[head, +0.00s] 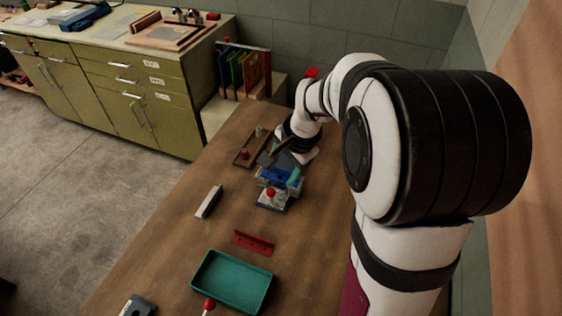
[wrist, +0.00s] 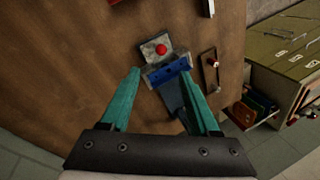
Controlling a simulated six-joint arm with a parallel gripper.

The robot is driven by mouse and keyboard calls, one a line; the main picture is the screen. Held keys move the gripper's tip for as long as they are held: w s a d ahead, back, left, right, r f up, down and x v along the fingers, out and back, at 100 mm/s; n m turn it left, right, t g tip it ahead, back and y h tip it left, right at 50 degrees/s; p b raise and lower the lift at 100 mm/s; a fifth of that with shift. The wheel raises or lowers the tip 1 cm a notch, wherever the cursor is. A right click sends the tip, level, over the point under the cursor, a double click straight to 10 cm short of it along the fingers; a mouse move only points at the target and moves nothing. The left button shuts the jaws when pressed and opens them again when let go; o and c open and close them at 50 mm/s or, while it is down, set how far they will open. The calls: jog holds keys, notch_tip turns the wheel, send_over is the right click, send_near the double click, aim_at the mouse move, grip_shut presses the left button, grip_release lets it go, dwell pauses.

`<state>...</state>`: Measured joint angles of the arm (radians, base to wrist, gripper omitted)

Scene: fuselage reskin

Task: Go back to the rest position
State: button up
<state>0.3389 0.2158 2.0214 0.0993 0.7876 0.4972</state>
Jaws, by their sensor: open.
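In the head view my arm reaches over the far part of the table. The fixture (head: 274,201) with its red knob (head: 271,192) and blue part (head: 277,175) is there, close to my gripper. My gripper is small and partly blended with the fixture, so I cannot tell the exact gap between them.
A brown tray (head: 241,161) with small parts lies left of the fixture. A pale bar (head: 209,200), a red bracket (head: 253,242) and a green tray (head: 206,270) lie nearer. A rack of coloured boards (head: 243,72) stands behind. Bare table separates these pieces.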

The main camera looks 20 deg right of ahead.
jog(key=s+a+r+n+g, duration=0.1)
jog(key=s+a+n, duration=0.3)
jog(key=s, duration=0.8)
jog(key=s+a+r+n+g, duration=0.2)
jog(key=s+a+n, duration=0.2)
jog(key=s+a, duration=0.4)
jog(key=s, duration=0.5)
jog(key=shift+a+r+n+g+y, duration=0.15)
jog(key=shift+r+n+g+y, duration=0.15)
jog(key=shift+n, duration=0.1)
